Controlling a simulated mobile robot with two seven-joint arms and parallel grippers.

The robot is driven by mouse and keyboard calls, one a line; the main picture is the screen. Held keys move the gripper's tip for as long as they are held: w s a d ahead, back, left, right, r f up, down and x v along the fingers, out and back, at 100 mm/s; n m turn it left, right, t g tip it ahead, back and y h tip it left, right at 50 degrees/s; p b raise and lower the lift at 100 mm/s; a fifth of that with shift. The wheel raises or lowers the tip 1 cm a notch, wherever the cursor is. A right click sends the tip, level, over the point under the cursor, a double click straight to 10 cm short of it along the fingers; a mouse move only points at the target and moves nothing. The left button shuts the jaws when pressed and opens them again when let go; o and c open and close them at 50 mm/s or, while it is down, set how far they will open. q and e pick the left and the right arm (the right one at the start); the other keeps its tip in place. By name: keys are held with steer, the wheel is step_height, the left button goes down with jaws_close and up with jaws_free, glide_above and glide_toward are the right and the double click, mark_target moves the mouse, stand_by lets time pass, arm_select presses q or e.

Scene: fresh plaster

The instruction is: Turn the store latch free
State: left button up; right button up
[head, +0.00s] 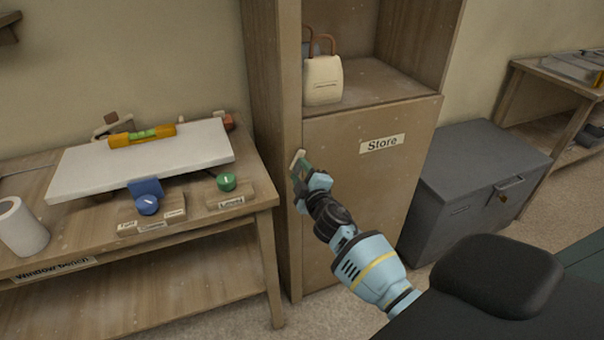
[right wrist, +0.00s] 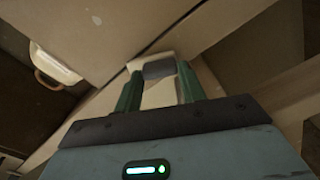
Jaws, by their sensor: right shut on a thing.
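The store cupboard door (head: 350,215) is wooden and closed, with a "Store" label (head: 382,144) near its top. The latch (head: 298,157) is a small pale piece at the door's left edge, beside the upright frame. My right gripper (head: 300,180) is at this edge, shut on the latch, and covers most of it. In the right wrist view the latch (right wrist: 160,94) shows as a pale piece with a dark grey end between my green fingers. The latch's exact turn is hard to tell. My left gripper is not in view.
A cream bag (head: 322,80) stands on the open shelf above the door. The window bench (head: 262,193) at left carries a white board (head: 85,172), an orange level (head: 142,136) and knobs. A grey chest (head: 475,165) stands right of the cupboard.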

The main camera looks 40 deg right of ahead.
steer(key=n, duration=0.5)
steer(key=shift+a, duration=0.25)
steer(key=shift+n, duration=0.3)
steer(key=o, duration=1)
